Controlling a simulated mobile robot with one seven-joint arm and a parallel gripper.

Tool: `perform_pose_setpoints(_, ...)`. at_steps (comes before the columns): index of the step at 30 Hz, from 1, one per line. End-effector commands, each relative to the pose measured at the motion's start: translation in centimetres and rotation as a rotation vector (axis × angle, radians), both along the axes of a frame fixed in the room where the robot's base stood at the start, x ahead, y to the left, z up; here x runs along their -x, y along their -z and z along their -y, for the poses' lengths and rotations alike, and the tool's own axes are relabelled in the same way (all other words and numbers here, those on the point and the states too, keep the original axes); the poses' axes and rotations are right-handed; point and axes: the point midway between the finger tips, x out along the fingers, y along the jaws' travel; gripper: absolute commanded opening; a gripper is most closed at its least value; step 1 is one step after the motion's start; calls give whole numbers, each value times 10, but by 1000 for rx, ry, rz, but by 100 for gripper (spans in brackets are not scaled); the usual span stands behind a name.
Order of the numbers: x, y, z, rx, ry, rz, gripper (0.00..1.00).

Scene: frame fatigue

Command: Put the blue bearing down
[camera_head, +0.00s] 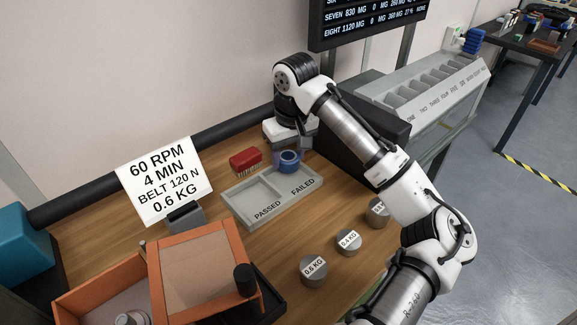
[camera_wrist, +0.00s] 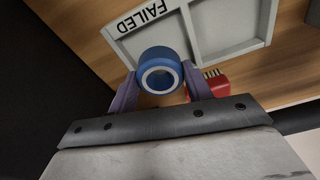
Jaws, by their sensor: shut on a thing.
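The blue bearing (camera_head: 289,160) is a short blue ring with a pale inner rim. It also shows in the wrist view (camera_wrist: 160,58), held between the two purple-grey fingers of my gripper (camera_wrist: 158,88). My gripper is shut on it. In the head view the bearing is at the back edge of the grey two-part tray (camera_head: 240,218), by the compartment marked FAILED. I cannot tell whether it touches the tray. The other compartment is marked PASSED. Both compartments look empty where they show.
A red brush (camera_head: 245,159) lies just behind the tray. A sign (camera_head: 165,181) stands to the left. An orange box (camera_head: 205,270) is in front, and several grey weights (camera_head: 314,271) stand at the right. A grey slotted rack (camera_head: 425,90) is at the back right.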

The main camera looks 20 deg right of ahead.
Motion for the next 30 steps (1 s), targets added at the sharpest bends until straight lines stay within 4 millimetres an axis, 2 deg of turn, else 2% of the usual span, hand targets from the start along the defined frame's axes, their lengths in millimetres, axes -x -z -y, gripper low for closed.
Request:
perform_pose_setpoints(9,1,40,0,0,1,-1,22)
perform_pose_setpoints(21,0,47,0,-2,0,0,22)
perform_pose_setpoints(22,0,46,0,-2,0,0,52)
perform_pose_setpoints(24,0,46,0,-2,0,0,58)
perform_pose_setpoints(30,0,46,0,-1,0,0,58)
